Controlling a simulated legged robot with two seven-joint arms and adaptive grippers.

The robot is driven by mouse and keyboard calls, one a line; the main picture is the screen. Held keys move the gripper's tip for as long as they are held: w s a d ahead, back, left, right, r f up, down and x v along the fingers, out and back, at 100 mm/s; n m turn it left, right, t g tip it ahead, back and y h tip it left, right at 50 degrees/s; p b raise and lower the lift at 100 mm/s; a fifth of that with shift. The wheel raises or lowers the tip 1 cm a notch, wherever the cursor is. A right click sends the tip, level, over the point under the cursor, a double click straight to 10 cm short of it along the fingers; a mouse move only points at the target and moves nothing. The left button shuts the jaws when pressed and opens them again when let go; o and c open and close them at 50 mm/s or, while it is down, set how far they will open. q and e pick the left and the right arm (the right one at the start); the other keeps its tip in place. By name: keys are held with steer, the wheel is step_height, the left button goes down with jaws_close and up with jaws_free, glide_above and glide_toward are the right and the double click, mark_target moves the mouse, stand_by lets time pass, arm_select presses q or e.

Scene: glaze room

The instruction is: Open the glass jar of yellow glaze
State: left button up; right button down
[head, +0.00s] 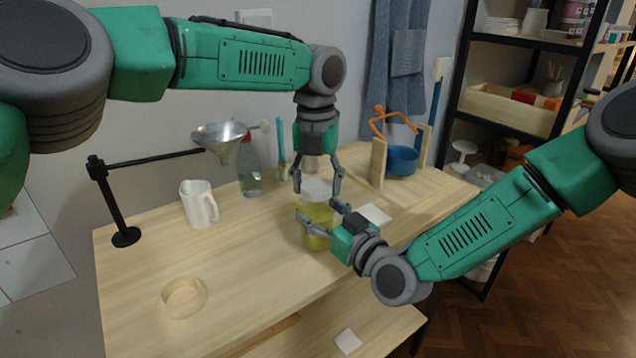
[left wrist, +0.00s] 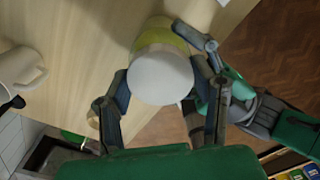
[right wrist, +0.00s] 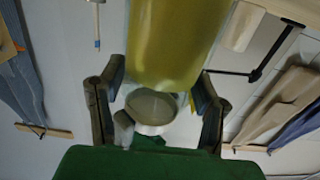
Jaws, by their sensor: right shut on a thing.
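The glass jar of yellow glaze (head: 318,226) stands upright near the table's front right edge; it fills the upper middle of the right wrist view (right wrist: 172,45). My right gripper (head: 318,226) is shut on the jar's body from the right. The white round lid (head: 317,189) is at the jar's top, and its smooth top shows in the left wrist view (left wrist: 160,78). My left gripper (head: 317,186) points down from above, its fingers against both sides of the lid. In the right wrist view a pale round underside with a white rim (right wrist: 152,107) shows past the jar, apparently the lid's, raised off the mouth.
A white mug (head: 198,204), a spray bottle (head: 249,173) and a black stand (head: 120,205) with a metal funnel (head: 220,138) are at the left and back. A wooden ring (head: 184,297) lies front left. A blue bowl (head: 401,160) sits back right. The table's front left is mostly clear.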

arm_select(q)
steer(key=n, duration=0.2)
steer(key=shift+n, duration=0.4)
steer(key=n, duration=0.4)
steer(key=shift+s+n, duration=0.1)
steer(key=shift+n, duration=0.3)
steer(key=n, duration=0.7)
steer(key=shift+d, duration=0.1)
steer(key=n, duration=0.7)
steer(key=shift+s+d, duration=0.1)
steer(key=n, duration=0.4)
steer(key=shift+n, duration=0.4)
steer(key=n, duration=0.4)
steer(key=shift+d+r, duration=0.1)
steer(key=shift+d, duration=0.1)
